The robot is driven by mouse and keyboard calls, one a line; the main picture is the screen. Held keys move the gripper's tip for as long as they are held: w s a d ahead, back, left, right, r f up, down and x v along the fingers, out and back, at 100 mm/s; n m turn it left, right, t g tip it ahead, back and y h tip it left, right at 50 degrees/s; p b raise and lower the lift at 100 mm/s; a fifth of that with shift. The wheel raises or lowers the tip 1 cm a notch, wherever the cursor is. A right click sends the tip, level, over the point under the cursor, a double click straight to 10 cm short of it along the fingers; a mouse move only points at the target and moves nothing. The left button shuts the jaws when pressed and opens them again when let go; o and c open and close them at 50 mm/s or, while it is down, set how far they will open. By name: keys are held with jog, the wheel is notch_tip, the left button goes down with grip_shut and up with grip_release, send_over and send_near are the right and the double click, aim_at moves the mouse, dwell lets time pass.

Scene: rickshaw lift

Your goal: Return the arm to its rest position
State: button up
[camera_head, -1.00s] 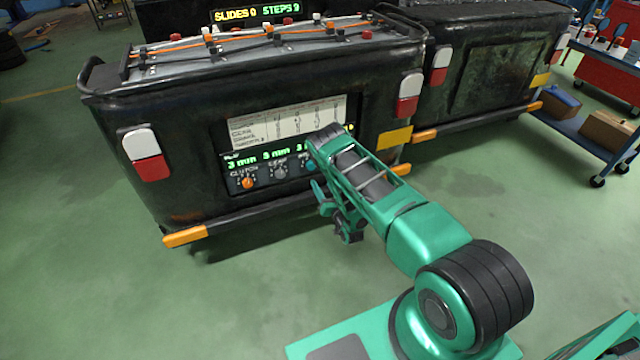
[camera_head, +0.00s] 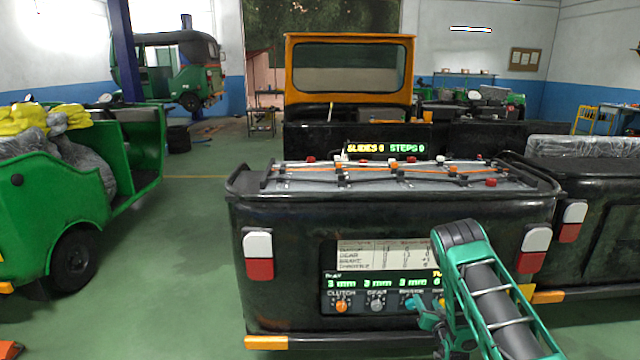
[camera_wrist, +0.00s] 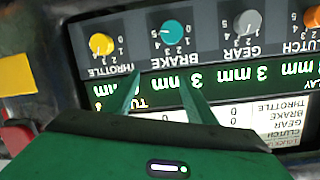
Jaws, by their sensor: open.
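My green arm reaches up from the lower right in the head view. My gripper (camera_head: 428,318) is in front of the control panel (camera_head: 385,290) on the back of the black rickshaw (camera_head: 290,250). In the wrist view, upside down, my gripper's two fingers (camera_wrist: 158,92) are apart with nothing between them. Beyond them are the yellow throttle knob (camera_wrist: 101,44), teal brake knob (camera_wrist: 173,33), grey gear knob (camera_wrist: 247,22) and orange clutch knob (camera_wrist: 311,19). A green "3 mm" display row crosses the panel. Whether the fingers touch the panel cannot be told.
A rack of rods and cords (camera_head: 400,175) tops the rickshaw, with a "SLIDES 0 STEPS 0" sign (camera_head: 386,148) behind it. A green rickshaw (camera_head: 50,200) stands left, another black body (camera_head: 610,200) right. The green floor (camera_head: 190,240) between the left vehicles is clear.

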jog(key=s+d+r+g+h, duration=0.15)
jog(key=d+r+g, duration=0.3)
jog(key=r, duration=0.95)
jog(key=s+d+r+g, duration=0.3)
jog(key=s+d+r, duration=0.1)
jog(key=s+r, duration=0.8)
jog(key=s+a+r+m+g, duration=0.1)
jog(key=s+r, duration=0.3)
jog(key=s, duration=1.1)
jog(key=s+a+r+g+y, duration=0.1)
jog(key=s+a+r+g, duration=0.3)
jog(key=s, duration=1)
jog(key=s+a+r+m+g+y, duration=0.1)
jog(key=s+a+r+g, duration=0.2)
jog(key=s, duration=1.2)
jog(key=shift+s+r+m, duration=0.3)
jog(key=shift+s+r, duration=0.05)
jog(key=shift+r, duration=0.3)
jog(key=shift+w+f, duration=0.25)
jog(key=shift+w, duration=0.4)
